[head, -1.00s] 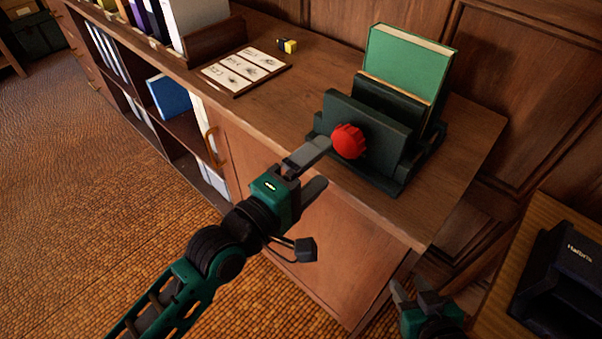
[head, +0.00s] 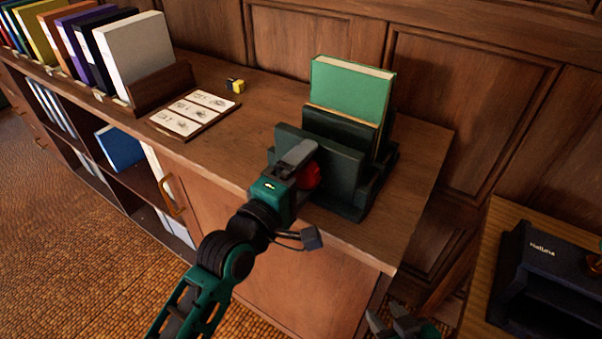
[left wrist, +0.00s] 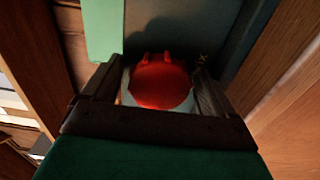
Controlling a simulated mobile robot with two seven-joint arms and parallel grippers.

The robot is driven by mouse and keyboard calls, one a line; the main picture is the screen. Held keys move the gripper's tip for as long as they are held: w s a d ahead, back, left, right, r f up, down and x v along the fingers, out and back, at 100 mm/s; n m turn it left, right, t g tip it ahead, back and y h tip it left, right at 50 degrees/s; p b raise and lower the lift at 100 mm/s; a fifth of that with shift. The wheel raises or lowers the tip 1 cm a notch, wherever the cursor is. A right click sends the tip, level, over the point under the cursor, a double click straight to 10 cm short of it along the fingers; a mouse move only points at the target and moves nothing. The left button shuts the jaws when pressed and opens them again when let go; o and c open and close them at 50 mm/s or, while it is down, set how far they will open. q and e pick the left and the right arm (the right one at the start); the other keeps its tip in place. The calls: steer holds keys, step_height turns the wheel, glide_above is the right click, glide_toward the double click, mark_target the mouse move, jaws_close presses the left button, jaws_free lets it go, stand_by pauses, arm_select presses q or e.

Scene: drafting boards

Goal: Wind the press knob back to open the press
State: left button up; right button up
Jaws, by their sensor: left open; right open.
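The dark green press (head: 345,205) stands on the wooden cabinet top with a green book (head: 350,88) upright in it. Its red knob (head: 309,177) sits on the front plate and is partly hidden behind my left gripper (head: 302,165) in the head view. In the left wrist view the red knob (left wrist: 160,84) lies between the two open fingers. I cannot tell whether they touch it. My right gripper (head: 392,322) is at the bottom edge of the head view, open, empty and away from the press.
A card with drawings (head: 194,112) and a small yellow and black object (head: 235,86) lie left of the press. Several binders (head: 135,55) stand at the back left. A dark device (head: 545,285) sits on a separate wooden surface at the right.

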arm_select(q)
steer(key=m, duration=0.1)
steer(key=m+p, duration=0.1)
steer(key=m, duration=0.1)
steer(key=m+p, duration=0.1)
steer(key=shift+r, duration=0.25)
steer(key=m, duration=0.2)
steer(key=shift+f+m, duration=0.2)
steer(key=shift+m, duration=0.1)
steer(key=m, duration=1.1)
steer(key=shift+m, duration=0.3)
steer(key=shift+c, duration=0.2)
